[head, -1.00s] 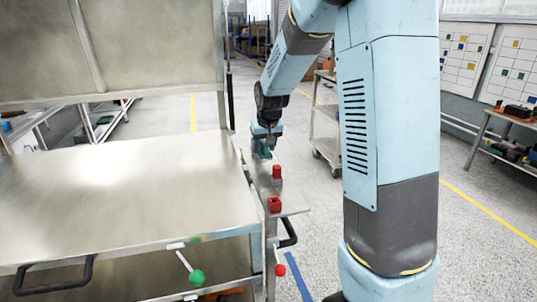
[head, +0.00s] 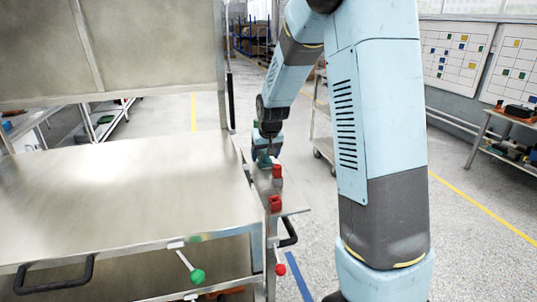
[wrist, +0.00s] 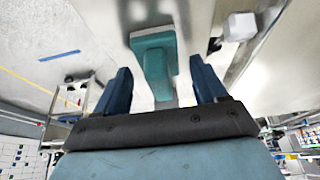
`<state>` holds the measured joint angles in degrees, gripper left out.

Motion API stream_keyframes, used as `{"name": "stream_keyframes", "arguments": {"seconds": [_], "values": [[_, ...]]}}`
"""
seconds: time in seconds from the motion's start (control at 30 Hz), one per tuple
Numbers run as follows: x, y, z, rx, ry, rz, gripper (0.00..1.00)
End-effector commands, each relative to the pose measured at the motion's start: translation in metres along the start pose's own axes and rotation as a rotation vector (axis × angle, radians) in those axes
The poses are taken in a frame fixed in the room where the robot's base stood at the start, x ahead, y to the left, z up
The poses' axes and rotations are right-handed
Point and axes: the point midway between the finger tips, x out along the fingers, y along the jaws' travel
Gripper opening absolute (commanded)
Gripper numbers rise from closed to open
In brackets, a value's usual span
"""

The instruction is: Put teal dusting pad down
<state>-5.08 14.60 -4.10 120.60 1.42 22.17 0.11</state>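The teal dusting pad (wrist: 157,68) shows in the wrist view, its teal grip pointing back between my fingers and a paler block at its far end. My gripper (wrist: 162,85) is open, with a blue finger on each side of the pad and a visible gap on both sides. In the head view my gripper (head: 266,147) is low over the narrow side shelf (head: 293,203) of the metal bench. The pad (head: 264,161) shows there as a small teal patch under the gripper, at the shelf. Whether it rests fully on the shelf is hard to tell.
The bench top (head: 120,190) left of the shelf is bare. A black handle (head: 288,233) and a red knob (head: 281,269) are at the front. A cart (head: 325,125) stands behind.

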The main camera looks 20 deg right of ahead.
Motion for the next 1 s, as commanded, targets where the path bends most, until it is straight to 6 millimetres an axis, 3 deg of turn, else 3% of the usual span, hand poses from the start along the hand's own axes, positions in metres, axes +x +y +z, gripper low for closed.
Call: {"name": "stream_keyframes", "arguments": {"seconds": [0.37, 1.0], "values": [[-0.006, 0.000, -0.001, 0.001, 0.002, 0.000, 0.73], [-0.107, 0.000, -0.001, 0.001, 0.003, 0.000, 0.73]]}}
